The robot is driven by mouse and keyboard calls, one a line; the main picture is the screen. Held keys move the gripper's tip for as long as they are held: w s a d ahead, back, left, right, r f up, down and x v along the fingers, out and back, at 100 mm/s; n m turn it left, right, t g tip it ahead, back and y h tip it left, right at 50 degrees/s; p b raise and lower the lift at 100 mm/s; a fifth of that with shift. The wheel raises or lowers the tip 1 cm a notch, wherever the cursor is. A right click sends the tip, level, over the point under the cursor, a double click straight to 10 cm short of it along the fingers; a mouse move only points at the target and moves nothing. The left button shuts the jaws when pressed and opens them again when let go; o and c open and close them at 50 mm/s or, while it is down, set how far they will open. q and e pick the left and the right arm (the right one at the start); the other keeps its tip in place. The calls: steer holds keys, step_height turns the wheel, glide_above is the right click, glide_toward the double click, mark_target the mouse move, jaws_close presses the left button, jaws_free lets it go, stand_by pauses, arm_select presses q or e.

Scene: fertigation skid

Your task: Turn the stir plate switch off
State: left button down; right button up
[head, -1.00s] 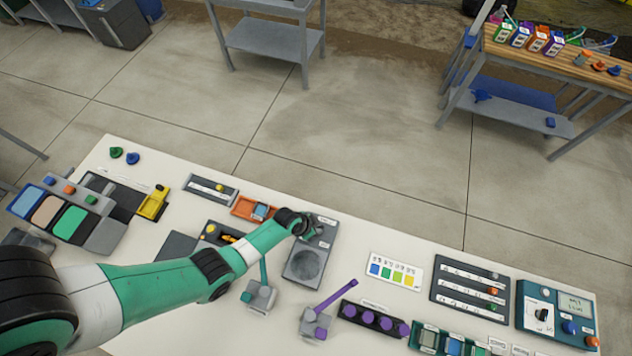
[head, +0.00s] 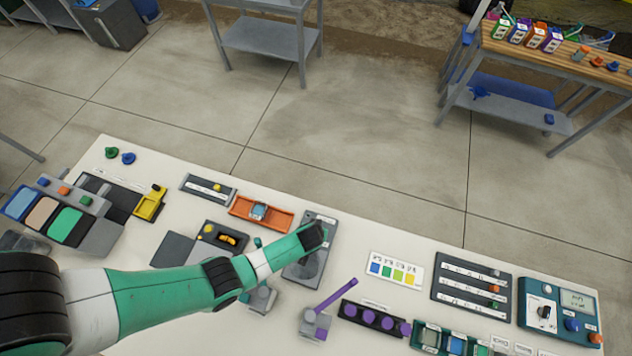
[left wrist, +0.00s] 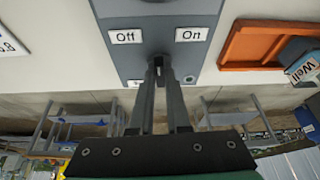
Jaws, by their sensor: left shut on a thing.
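The stir plate (head: 303,270) is a grey unit with a dark round top, in the middle of the table in the head view; my left arm covers part of it. In the left wrist view its control face (left wrist: 150,22) carries an "Off" label (left wrist: 126,37) on the left and an "On" label (left wrist: 191,34) on the right. My left gripper (left wrist: 160,66) is shut at the switch, between and just below the two labels. The fingers hide most of the switch, so its exact position cannot be told. My right gripper is not in view.
An orange tray (head: 279,219) lies just left of the plate in the head view. A grey stand with a purple arm (head: 334,297) and a colour chart card (head: 397,270) are to the right.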

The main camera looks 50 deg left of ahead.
arm_select(q)
steer(key=n, duration=0.2)
steer(key=shift+w+d+n+g+y, duration=0.1)
steer(key=shift+n+g+y, duration=0.3)
steer(key=shift+n+g, duration=0.3)
steer(key=shift+n, duration=0.5)
steer(key=n, duration=0.1)
steer(key=n+g, duration=0.1)
steer(key=shift+w+f+n+y, duration=0.15)
steer(key=shift+n+y, duration=0.15)
steer(key=shift+n, duration=0.1)
steer(key=shift+n+b, duration=0.3)
steer(key=shift+b, duration=0.05)
steer(key=shift+n, duration=0.3)
steer(key=c, duration=0.9)
jaws_free()
steer(key=shift+d, duration=0.1)
